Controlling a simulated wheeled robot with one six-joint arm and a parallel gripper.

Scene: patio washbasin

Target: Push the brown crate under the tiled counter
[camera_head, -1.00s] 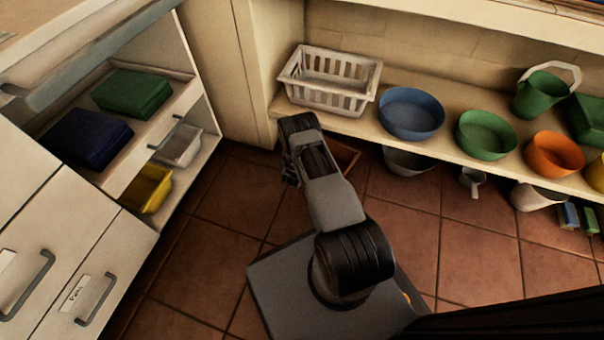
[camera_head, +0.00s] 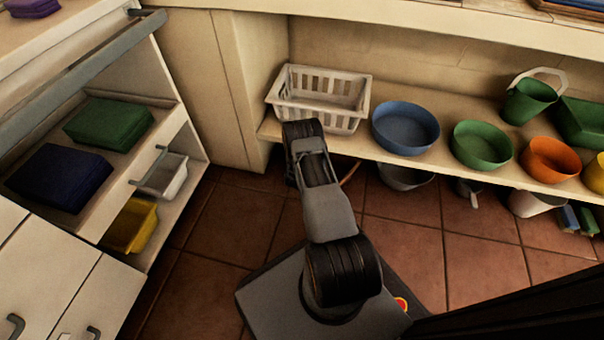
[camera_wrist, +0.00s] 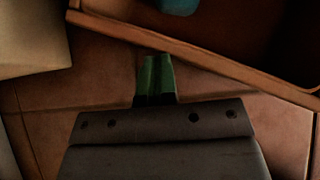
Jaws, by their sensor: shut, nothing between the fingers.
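The brown crate (camera_wrist: 215,67) fills the upper right of the wrist view, its near rim slanting down to the right. A blue item (camera_wrist: 178,6) lies inside it. In the head view only a sliver of the crate (camera_head: 350,174) shows beside my arm, on the floor near the lower shelf's front edge. My gripper (camera_wrist: 155,62) is shut and empty, its green fingertips at the crate's near side. I cannot tell whether they touch it. My arm hides the gripper in the head view. The pale counter (camera_head: 420,29) runs along the top.
The lower shelf (camera_head: 452,176) carries a white basket (camera_head: 318,95), a blue basin (camera_head: 405,128) and several other containers. A grey basin (camera_head: 405,177) and white bucket (camera_head: 530,203) stand beneath it. An open cabinet (camera_head: 185,118) is at left. The tiled floor (camera_head: 405,225) right of my arm is clear.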

